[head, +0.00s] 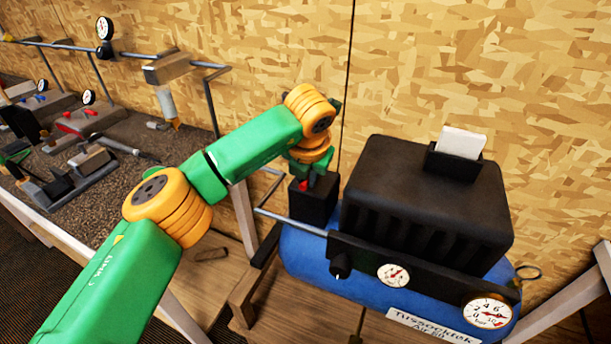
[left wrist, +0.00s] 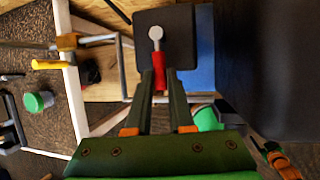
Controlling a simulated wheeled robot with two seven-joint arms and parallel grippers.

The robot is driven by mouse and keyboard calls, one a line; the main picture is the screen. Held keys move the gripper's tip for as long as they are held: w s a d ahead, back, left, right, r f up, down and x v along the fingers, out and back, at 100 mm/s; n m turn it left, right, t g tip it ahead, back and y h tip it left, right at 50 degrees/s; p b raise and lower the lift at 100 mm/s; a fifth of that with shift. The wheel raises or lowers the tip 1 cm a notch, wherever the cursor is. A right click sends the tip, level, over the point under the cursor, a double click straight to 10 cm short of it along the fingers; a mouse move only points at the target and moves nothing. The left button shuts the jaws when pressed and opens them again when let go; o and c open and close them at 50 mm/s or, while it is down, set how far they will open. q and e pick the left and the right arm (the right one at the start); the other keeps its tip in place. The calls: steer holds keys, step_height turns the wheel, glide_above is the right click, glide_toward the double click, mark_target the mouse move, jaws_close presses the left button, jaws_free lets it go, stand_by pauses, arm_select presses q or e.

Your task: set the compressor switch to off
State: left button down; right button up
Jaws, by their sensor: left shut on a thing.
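The compressor has a blue tank (head: 305,255) and a ribbed black cover (head: 430,200). At its left stands a black switch box (head: 313,207) with a small red lever (head: 303,185). In the left wrist view the box (left wrist: 180,40) shows a round grey pivot, with the red lever (left wrist: 159,72) pointing from it toward my gripper. My left gripper (left wrist: 160,84) is shut on the red lever's end, one finger on each side. In the head view my left wrist partly hides the lever and the gripper (head: 306,178).
A black panel with a knob (head: 341,265) and gauges (head: 393,275) (head: 487,312) runs along the compressor's front. A white card (head: 460,142) stands in a holder on the cover. A chipboard wall (head: 250,60) rises close behind. A workbench with tools (head: 118,145) is at left.

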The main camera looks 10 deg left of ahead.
arm_select(q)
steer(key=c, duration=0.8)
jaws_free()
steer(key=shift+w+d, duration=0.1)
steer(key=shift+w, duration=0.05)
steer(key=shift+s+r+b, duration=0.2)
steer(key=shift+r+b, duration=0.15)
steer(key=b+v, duration=0.1)
steer(key=v, duration=0.5)
steer(key=shift+s+r, duration=0.1)
